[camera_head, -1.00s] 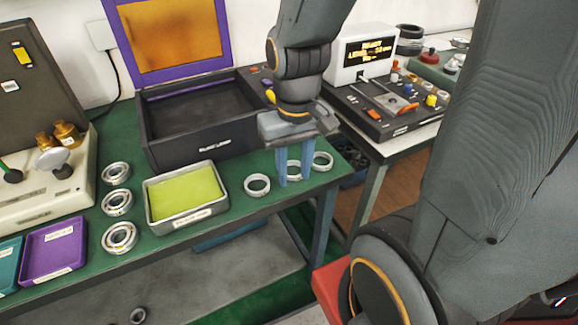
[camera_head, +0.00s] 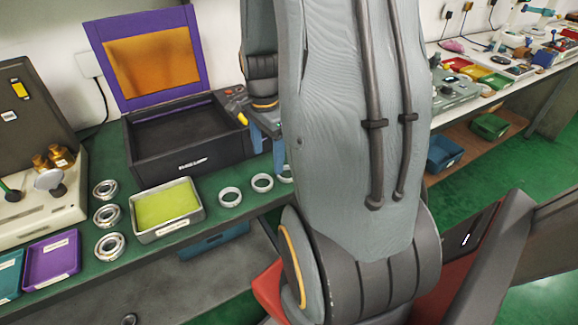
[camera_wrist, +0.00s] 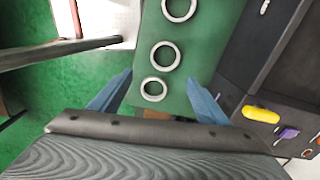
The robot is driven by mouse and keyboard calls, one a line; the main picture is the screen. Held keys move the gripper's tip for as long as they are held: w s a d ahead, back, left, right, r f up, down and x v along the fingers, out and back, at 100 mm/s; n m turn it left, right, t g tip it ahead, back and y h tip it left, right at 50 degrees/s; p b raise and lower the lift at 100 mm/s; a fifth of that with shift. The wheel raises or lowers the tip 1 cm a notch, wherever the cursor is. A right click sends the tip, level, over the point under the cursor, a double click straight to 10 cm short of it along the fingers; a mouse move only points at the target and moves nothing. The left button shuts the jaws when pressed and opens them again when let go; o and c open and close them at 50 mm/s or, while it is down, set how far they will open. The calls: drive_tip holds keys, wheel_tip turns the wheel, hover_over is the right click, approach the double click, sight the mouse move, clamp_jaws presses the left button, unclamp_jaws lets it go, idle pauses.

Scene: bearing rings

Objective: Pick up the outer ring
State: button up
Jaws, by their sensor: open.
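Three plain pale metal rings lie in a row on the green tabletop: a near ring (camera_head: 221,201), a middle ring (camera_head: 253,186) and a far ring (camera_head: 280,174), partly hidden by my arm. I cannot tell which one is meant. The wrist view shows all three: one at the top edge (camera_wrist: 166,14), one in the middle (camera_wrist: 152,60) and one lowest (camera_wrist: 144,90). My gripper (camera_wrist: 159,77) is open and empty. Its blue fingers stand apart on either side of the lowest ring's line, above the table. In the head view my arm hides part of the gripper.
A grey tray with a yellow-green lining (camera_head: 203,213) stands left of the rings, beside several complete bearings (camera_head: 117,246). A black open box with a purple-framed lid (camera_head: 133,165) stands behind. The table's edge and green floor (camera_wrist: 60,90) lie close to the lowest ring.

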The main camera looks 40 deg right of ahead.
drive_tip(key=d+m, duration=0.2)
drive_tip(key=s+d+m+p, duration=0.1)
drive_tip(key=d+m, duration=0.1)
drive_tip(key=d, duration=0.1)
drive_tip(key=shift+d+f+m, duration=0.1)
drive_tip(key=shift+m, duration=0.3)
drive_tip(key=shift+d+f, duration=0.15)
drive_tip(key=shift+s+d+f+p, duration=0.1)
drive_tip(key=shift+f+p, duration=0.6)
drive_tip(key=shift+f, duration=1.2)
drive_tip(key=shift+d+f+p, duration=0.1)
drive_tip(key=shift+f+p, duration=0.55)
drive_tip(key=shift+f, duration=1.2)
drive_tip(key=shift+c, duration=0.6)
drive_tip(key=c, duration=1.1)
